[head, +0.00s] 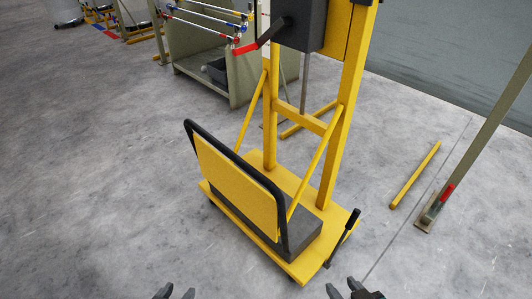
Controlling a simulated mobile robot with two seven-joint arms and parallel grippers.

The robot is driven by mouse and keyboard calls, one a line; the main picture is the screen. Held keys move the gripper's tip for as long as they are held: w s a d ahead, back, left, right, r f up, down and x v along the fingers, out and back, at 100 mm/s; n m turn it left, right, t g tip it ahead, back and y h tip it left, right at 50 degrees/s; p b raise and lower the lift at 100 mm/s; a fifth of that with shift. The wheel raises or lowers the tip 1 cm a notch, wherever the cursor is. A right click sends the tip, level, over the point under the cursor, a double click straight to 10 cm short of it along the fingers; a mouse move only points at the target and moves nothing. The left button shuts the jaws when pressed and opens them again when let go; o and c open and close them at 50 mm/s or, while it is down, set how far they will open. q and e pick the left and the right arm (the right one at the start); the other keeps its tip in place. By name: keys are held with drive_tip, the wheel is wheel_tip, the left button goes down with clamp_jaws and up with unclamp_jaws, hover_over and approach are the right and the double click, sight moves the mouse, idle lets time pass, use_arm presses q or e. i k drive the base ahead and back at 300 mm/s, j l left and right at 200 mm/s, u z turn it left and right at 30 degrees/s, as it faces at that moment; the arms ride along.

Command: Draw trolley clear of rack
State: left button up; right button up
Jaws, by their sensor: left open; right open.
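A yellow trolley (325,262) stands on the grey floor in the middle of the head view. It has a black push handle (211,140) around a yellow panel (234,184), a dark block on its deck and a tall yellow mast (349,110). A black lever (343,235) stands at its right front corner. A greenish-grey rack (243,77) with coloured-ended rods is behind it to the left. My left gripper (176,292) is open at the bottom edge, in front of the trolley. My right gripper (343,290) is open at the bottom edge, near the trolley's front corner. Neither touches it.
A yellow bar (415,175) lies on the floor at the right. A slanted grey-green post (478,145) with a red grip stands beyond it. A dark bin (217,70) sits inside the rack.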

sight(298, 225)
drive_tip(key=i+j+z, duration=0.2)
drive_tip(key=j, duration=0.35)
drive_tip(key=i+j+z, duration=0.1)
drive_tip(key=i+j, duration=0.15)
drive_tip(key=i+j+z, duration=0.1)
drive_tip(key=i+j, duration=0.3)
